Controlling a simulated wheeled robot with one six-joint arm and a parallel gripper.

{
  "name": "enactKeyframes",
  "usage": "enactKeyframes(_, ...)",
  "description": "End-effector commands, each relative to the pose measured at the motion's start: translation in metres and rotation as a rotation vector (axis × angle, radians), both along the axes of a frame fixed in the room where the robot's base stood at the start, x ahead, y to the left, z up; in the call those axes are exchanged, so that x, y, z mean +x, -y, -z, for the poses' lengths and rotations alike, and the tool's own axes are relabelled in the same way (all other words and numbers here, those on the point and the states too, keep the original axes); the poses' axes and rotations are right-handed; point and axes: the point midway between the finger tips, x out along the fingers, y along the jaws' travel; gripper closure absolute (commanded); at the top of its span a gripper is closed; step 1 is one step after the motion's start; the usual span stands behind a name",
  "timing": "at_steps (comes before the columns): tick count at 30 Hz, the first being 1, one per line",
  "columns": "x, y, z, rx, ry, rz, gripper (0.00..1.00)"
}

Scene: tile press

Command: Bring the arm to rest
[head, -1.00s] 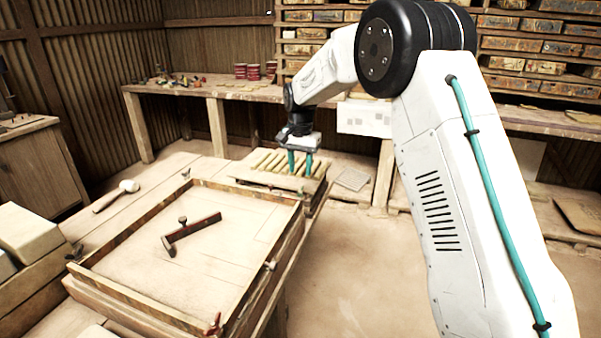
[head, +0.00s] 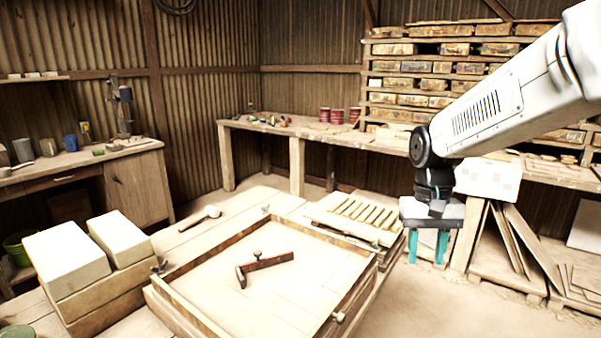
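My gripper (head: 428,247) hangs at the right of the head view with its two teal fingers pointing down. The fingers stand apart with a visible gap between them, and nothing shows in it. It is just right of the slatted wooden rack (head: 352,213); I cannot tell its exact height or distance from it. My white arm reaches in from the upper right.
A shallow wooden tray (head: 180,310) holds a dark red tool with a handle (head: 264,263). Pale blocks (head: 68,262) are stacked at left. Leaning boards (head: 508,238) stand right of my gripper. A workbench (head: 300,130) runs along the back.

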Motion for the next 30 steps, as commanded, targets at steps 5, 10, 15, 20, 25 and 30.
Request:
enactKeyframes(5,-0.084,0.006,-0.022,0.012,0.029,-0.075,0.62)
enactKeyframes(10,-0.155,0.009,-0.028,0.018,0.073,-0.127,0.62)
enactKeyframes(15,-0.211,0.012,-0.026,0.017,0.136,-0.146,0.62)
enactKeyframes(20,-0.238,0.013,-0.028,0.012,0.209,-0.139,0.62)
enactKeyframes(25,-0.244,0.015,-0.038,0.007,0.267,-0.135,0.62)
enactKeyframes(30,-0.244,0.015,-0.039,0.006,0.273,-0.135,0.62)
